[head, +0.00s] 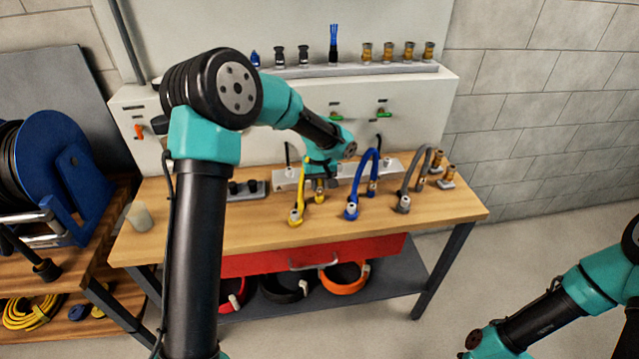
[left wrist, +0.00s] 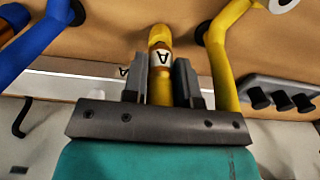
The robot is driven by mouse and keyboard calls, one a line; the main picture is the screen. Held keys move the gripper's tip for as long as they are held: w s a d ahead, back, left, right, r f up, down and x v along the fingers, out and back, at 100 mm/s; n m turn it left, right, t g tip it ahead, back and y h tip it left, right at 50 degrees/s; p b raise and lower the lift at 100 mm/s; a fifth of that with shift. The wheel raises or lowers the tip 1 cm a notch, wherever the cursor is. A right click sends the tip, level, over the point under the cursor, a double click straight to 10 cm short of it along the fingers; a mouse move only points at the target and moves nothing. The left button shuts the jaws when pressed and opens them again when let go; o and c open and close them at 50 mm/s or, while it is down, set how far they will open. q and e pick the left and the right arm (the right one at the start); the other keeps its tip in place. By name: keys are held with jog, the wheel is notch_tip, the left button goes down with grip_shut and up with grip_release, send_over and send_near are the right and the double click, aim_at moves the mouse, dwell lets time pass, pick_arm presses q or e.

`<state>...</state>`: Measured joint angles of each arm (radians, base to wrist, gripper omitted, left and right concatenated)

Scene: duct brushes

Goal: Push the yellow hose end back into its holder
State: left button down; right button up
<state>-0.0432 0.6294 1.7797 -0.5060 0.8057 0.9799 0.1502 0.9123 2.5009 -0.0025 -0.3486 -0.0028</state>
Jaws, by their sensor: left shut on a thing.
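The yellow hose (head: 302,178) arches over the workbench, its lower front end near the bench edge. My left gripper (head: 319,182) is at the back part of the yellow hose. In the left wrist view my left gripper (left wrist: 160,82) is shut on the yellow hose end (left wrist: 160,60), which has a white label with a black A. The light holder rail (head: 394,166) runs behind the hoses; it also shows in the left wrist view (left wrist: 75,84), with a small A mark beside the left finger. I cannot tell whether the hose end touches its holder. My right gripper is out of view.
A blue hose (head: 365,175) and a grey hose (head: 416,175) stand to the right of the yellow one. A dark block with black pegs (head: 246,189) lies to the left. Brushes and fittings stand on the panel's top ledge. The bench front (head: 250,235) is clear.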

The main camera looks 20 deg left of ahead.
pick_arm(q)
jog(key=shift+f, duration=0.5)
dwell(0.6)
jog(key=c, duration=0.8)
grip_release()
notch_tip(320, 180, up, 17)
jog(key=shift+s+r, duration=0.1)
jog(key=shift+r, duration=0.1)
jog(key=shift+d, duration=0.1)
